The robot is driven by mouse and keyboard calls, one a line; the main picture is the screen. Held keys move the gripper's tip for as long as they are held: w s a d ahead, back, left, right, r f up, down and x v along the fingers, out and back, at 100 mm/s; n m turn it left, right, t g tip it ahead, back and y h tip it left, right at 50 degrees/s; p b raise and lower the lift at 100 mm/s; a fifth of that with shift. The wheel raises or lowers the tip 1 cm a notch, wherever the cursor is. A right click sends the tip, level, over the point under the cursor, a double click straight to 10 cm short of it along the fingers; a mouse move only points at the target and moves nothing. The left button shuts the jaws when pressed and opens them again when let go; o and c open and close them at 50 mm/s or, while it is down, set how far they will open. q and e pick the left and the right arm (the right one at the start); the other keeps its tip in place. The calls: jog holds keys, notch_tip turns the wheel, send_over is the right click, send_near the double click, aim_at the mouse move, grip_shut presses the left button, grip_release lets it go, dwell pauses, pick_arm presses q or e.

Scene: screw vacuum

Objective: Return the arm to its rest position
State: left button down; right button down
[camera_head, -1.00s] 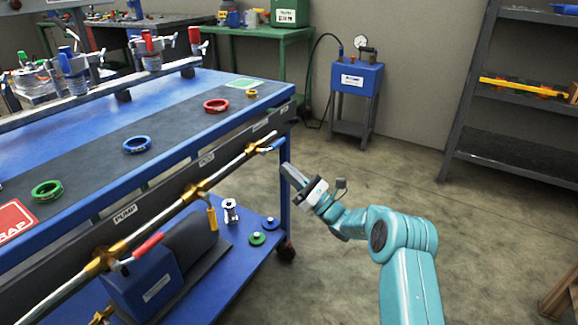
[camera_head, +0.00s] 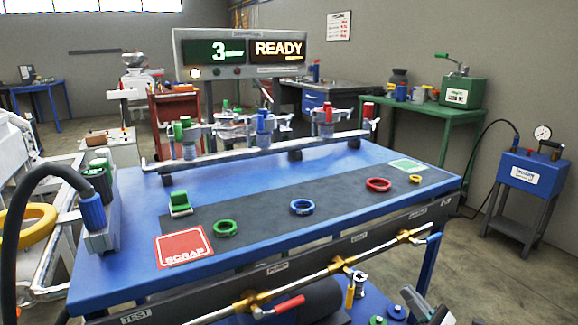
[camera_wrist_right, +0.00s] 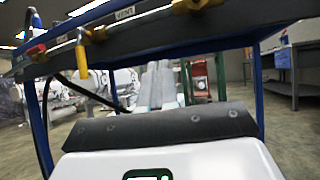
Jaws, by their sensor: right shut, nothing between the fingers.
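My right gripper (camera_head: 412,296) shows at the bottom edge of the head view, right of centre, in front of the blue workbench (camera_head: 130,277). Only its end is in view; the rest of the arm is cut off by the frame. In the right wrist view its grey fingers (camera_wrist_right: 157,86) are together, with nothing between them, beyond its white housing. The bench frame and pipe rail span the top of that view. My left gripper is not in view.
A pipe with gold valves (camera_head: 338,264) runs along the bench front. Green (camera_head: 226,228), blue (camera_head: 303,207) and red (camera_head: 378,185) rings lie on the bench top. A lit READY sign (camera_head: 278,49) stands behind. Open floor (camera_head: 395,268) lies right of the bench.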

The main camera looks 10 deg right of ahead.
jog(key=s+a+f+n+g+y, duration=0.1)
jog(key=a+f+n+g+y, duration=0.2)
jog(key=a, duration=0.4)
jog(key=s+a+f+g, duration=0.2)
jog(key=a+g, duration=0.3)
jog(key=a, duration=0.2)
jog(key=s+a+f+n+g+h, duration=0.2)
jog(key=s+a+f+n+g, duration=0.4)
jog(key=s+a+f+g, duration=0.55)
jog(key=s+a+f+n+g+h, duration=0.1)
jog(key=s+f+n+g+h, duration=0.15)
jog(key=s, duration=0.45)
jog(key=s+a+f+n+g+h, duration=0.1)
jog(key=s+f+n+g+h, duration=0.15)
jog(key=s, duration=0.45)
jog(key=s+d+f+n+h, duration=0.4)
jog(key=s+f+n+h, duration=0.1)
jog(key=s+f+n, duration=0.1)
jog(key=w+d+f+n+t+h, duration=0.2)
jog(key=w+d+n+t, duration=0.1)
jog(key=w+n+t, duration=0.25)
notch_tip(320, 180, up, 32)
jog(key=s+a+p, duration=0.1)
jog(key=p, duration=3.1)
jog(key=shift+s+a+n, duration=0.15)
jog(key=shift+a+n, duration=0.05)
jog(key=shift+n, duration=0.15)
jog(key=shift+f, duration=0.1)
